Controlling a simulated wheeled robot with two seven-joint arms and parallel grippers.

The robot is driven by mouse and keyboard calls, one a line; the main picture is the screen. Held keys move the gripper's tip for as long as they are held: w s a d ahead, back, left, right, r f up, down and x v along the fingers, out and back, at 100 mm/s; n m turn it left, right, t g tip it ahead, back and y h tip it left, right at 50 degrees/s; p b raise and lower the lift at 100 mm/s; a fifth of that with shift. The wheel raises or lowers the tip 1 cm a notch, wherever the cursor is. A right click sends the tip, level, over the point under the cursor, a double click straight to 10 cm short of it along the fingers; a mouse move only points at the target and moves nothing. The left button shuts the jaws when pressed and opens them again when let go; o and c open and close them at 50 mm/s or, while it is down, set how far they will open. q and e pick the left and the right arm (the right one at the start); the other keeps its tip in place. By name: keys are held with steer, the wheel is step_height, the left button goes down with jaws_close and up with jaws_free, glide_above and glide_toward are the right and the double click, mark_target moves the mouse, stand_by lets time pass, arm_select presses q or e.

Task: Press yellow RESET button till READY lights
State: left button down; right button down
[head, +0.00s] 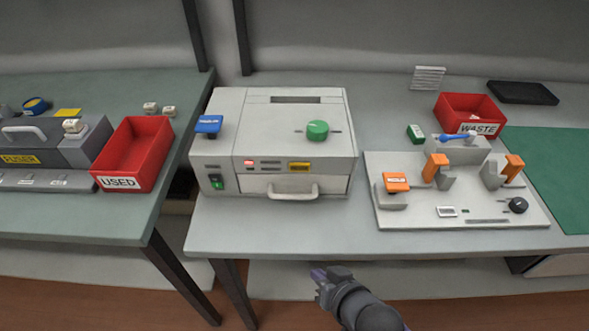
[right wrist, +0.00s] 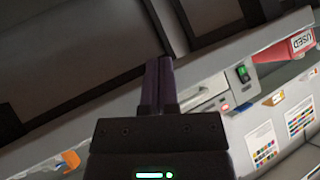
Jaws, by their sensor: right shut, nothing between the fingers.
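The grey machine (head: 229,163) stands on the right-hand table, with a yellow button (head: 299,166) on its front panel. A small red light (head: 249,162) glows to the left of the button; it also shows in the right wrist view (right wrist: 225,107). My right gripper (head: 318,274) is shut and empty, low in front of the table edge and apart from the machine. Its closed dark fingers (right wrist: 159,66) point up in the right wrist view, where I cannot make out the yellow button. My left gripper is not in view.
The machine also has a green knob (head: 317,130), a blue lever (head: 209,124), a green switch (head: 217,182) and a drawer handle (head: 293,192). A fixture with orange clamps (head: 436,166) stands right. A red USED bin (head: 134,152) is left. The table front before the machine is clear.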

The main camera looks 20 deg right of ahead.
mark_target(299, 167)
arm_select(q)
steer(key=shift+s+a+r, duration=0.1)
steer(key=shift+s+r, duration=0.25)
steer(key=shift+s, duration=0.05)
arm_select(e)
steer(key=w+a+r+m+t+y, duration=0.2)
steer(key=w+r+m+t+y, duration=0.2)
steer(key=r, duration=0.9)
steer(key=t+y, duration=0.2)
steer(key=t, duration=0.2)
steer(key=shift+a+y, duration=0.15)
steer(key=shift+y, duration=0.25)
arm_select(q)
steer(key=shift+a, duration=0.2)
